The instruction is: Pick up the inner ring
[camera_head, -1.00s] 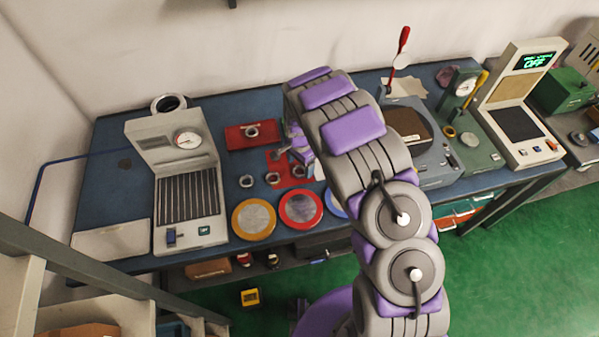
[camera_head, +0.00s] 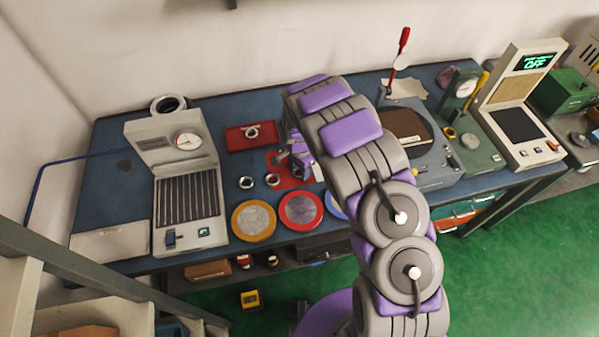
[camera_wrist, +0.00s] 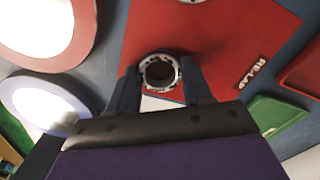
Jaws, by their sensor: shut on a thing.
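My gripper (camera_wrist: 160,84) is shut on a small metal ring (camera_wrist: 160,70) with a dark red centre, held between the two fingertips over a red mat (camera_wrist: 225,40) marked RE-LAP. The held ring cannot be made out in the head view, where my gripper (camera_head: 288,156) is partly behind my arm above the red mat (camera_head: 278,181). Whether the ring still touches the mat is unclear. Another ring (camera_head: 251,132) sits on a red tray (camera_head: 236,141).
Yellow-rimmed (camera_head: 254,236) and red-rimmed (camera_head: 301,228) round dishes line the bench's front edge, with a blue-rimmed one partly hidden. A grey gauge machine (camera_head: 190,200) stands left. A press with a red-knobbed lever (camera_head: 404,40) stands right.

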